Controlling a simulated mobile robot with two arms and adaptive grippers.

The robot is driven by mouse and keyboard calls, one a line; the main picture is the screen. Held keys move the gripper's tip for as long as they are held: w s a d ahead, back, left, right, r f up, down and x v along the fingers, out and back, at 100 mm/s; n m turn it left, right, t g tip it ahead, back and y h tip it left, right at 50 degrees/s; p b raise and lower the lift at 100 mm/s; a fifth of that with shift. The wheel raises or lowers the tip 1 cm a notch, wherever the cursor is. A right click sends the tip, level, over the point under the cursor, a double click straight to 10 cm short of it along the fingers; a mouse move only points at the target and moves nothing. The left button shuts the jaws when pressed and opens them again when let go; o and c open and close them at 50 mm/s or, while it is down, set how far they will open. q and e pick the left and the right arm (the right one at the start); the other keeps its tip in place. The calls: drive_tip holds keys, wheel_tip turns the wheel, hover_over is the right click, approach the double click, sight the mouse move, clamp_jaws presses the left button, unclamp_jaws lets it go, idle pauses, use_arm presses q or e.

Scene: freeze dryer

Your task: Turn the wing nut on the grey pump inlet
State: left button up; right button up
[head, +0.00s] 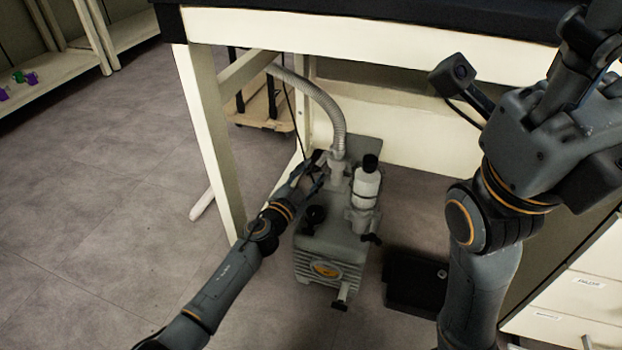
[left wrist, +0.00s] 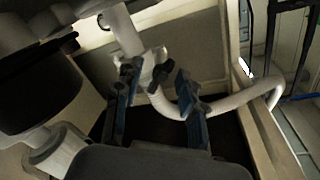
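The grey pump (head: 330,245) stands on the floor under the bench. Its inlet (head: 339,168), at the back of the pump top, joins a ribbed grey hose (head: 330,105). My left gripper (head: 319,170) is at the left side of the inlet. In the left wrist view, my left gripper (left wrist: 159,75) has its two blue-grey fingers apart. A small dark piece, which looks like the wing nut (left wrist: 160,74), shows between the fingertips beside the pale hose joint (left wrist: 150,66); contact cannot be told. My right gripper (head: 592,40) is high at the upper right, its fingers partly cut off.
A white bottle with a black cap (head: 367,183) stands on the pump, right of the inlet. The bench leg (head: 208,140) is close to my left arm. A black box (head: 418,282) lies right of the pump. Floor at left is clear.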

use_arm(q)
drive_tip(key=shift+w+d, duration=0.1)
drive_tip(key=shift+w, duration=0.05)
drive_tip(key=shift+c, duration=0.2)
clamp_jaws()
